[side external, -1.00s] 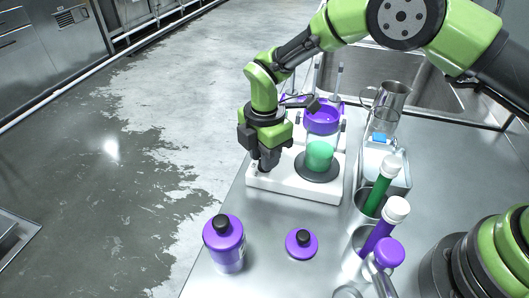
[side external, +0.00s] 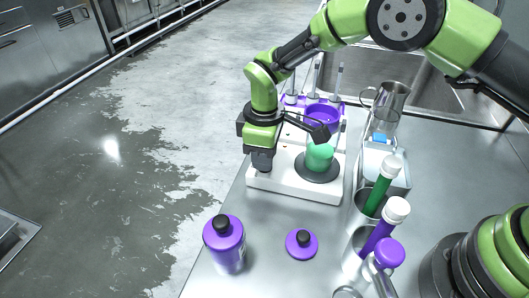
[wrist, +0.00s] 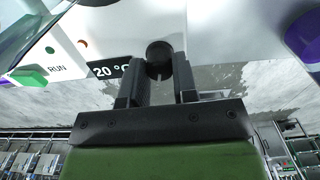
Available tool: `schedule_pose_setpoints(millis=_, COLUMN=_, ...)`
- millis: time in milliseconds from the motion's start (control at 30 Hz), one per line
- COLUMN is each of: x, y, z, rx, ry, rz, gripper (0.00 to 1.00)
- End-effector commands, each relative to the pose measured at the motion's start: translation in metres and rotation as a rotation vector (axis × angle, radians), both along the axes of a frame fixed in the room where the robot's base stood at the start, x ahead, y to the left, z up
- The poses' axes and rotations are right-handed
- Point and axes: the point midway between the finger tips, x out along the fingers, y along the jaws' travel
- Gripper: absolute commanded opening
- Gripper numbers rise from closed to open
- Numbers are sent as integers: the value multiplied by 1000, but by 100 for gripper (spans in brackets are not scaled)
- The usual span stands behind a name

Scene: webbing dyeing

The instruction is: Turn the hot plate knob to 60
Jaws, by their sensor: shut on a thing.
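The white hot plate (side external: 300,188) stands on the steel table, with a green vessel (side external: 319,157) on its round dark heating plate (side external: 322,172). My gripper (side external: 262,166) points down at the left end of the hot plate. In the wrist view, its two dark fingers (wrist: 157,76) are shut on the black round knob (wrist: 158,50), one on each side. The knob has a pale notch at its edge. The display (wrist: 107,68) beside it reads 20 °C, partly hidden by a finger. A green button (wrist: 30,78) marked RUN is at the left.
A purple bottle (side external: 225,248) and a purple round item with a black knob (side external: 302,243) stand in front. Tubes with white and purple caps (side external: 384,228) are at the right. A purple dish (side external: 322,115) and a steel jug (side external: 393,95) are behind.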

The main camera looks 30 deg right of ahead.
Motion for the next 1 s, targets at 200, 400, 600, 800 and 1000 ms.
schedule_pose_setpoints(millis=200, x=0, y=0, z=1, rx=0, ry=1, rz=-206, gripper=3)
schedule_pose_setpoints(millis=400, x=0, y=0, z=1, rx=0, ry=1, rz=-395, gripper=3)
schedule_pose_setpoints(millis=600, x=0, y=-1, z=1, rx=0, ry=1, rz=-567, gripper=3)
schedule_pose_setpoints(millis=800, x=0, y=-1, z=1, rx=-1, ry=2, rz=-702, gripper=3)
schedule_pose_setpoints(millis=1000, x=0, y=-1, z=1, rx=-1, ry=2, rz=-789, gripper=3)
